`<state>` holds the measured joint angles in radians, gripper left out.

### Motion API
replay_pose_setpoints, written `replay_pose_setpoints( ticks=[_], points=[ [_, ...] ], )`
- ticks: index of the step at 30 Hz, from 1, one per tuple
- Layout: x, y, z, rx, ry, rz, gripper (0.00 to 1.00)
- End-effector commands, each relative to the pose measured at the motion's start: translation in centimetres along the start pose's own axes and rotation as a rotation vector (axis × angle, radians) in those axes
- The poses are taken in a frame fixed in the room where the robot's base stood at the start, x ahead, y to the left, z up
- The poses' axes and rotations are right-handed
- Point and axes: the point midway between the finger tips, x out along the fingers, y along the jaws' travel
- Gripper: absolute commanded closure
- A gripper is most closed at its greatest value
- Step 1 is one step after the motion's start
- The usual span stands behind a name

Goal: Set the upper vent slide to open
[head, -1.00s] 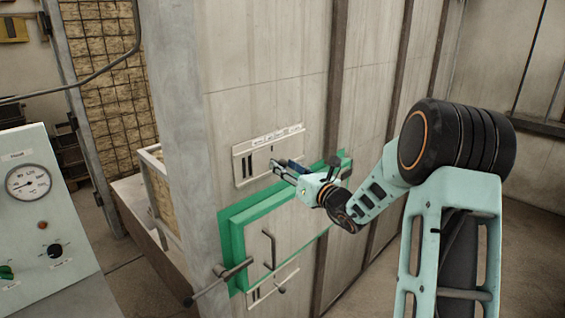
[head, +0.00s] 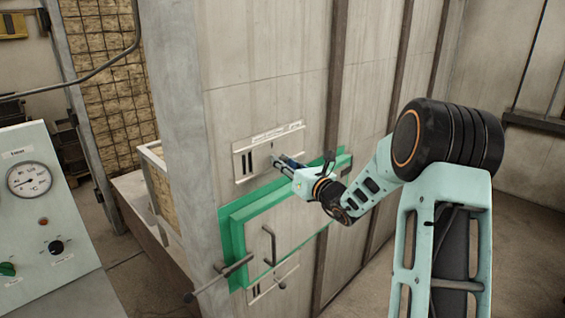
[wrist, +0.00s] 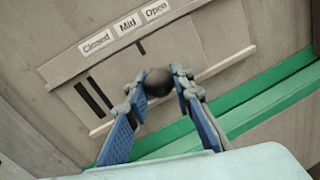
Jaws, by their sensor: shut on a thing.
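The upper vent (head: 240,148) is a pale framed panel on the kiln-like wall. In the wrist view its label strip (wrist: 127,23) reads Closed, Mid, Open. The slide plate (wrist: 121,70) carries a dark tick mark that lies roughly below Mid. Dark slots (wrist: 92,97) show at the panel's left end. The slide's round dark knob (wrist: 158,82) sits between my fingertips. My gripper (head: 279,161) is shut on this knob, with a blue-padded finger on either side (wrist: 159,88). In the head view my gripper hides the knob.
A green-framed door (head: 237,235) with a handle (head: 269,245) lies just below the upper vent. A lower vent (head: 259,290) and a projecting latch bar (head: 222,280) are beneath. A control panel (head: 60,200) with a gauge stands at left. The floor at right is clear.

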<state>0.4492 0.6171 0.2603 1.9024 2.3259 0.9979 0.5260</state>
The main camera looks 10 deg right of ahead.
Motion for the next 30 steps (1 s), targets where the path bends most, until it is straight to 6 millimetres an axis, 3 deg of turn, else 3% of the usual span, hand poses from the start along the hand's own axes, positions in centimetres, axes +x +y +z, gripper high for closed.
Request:
replay_pose_setpoints(
  ticks=[5, 13, 23, 24, 28, 30],
  points=[
    [0.1, -0.5, 0.1, 0.000, -0.001, -0.001, 1.00],
    [0.8, -3.9, 0.8, 0.000, -0.003, -0.001, 1.00],
    [0.8, -4.4, 1.1, -0.001, -0.003, -0.004, 1.00],
    [0.8, -4.5, 1.1, -0.002, -0.004, -0.004, 0.76],
    [0.8, -4.4, 1.1, -0.002, -0.003, -0.003, 0.62],
    [0.8, -4.4, 1.0, -0.001, -0.002, -0.002, 0.60]
  ],
)
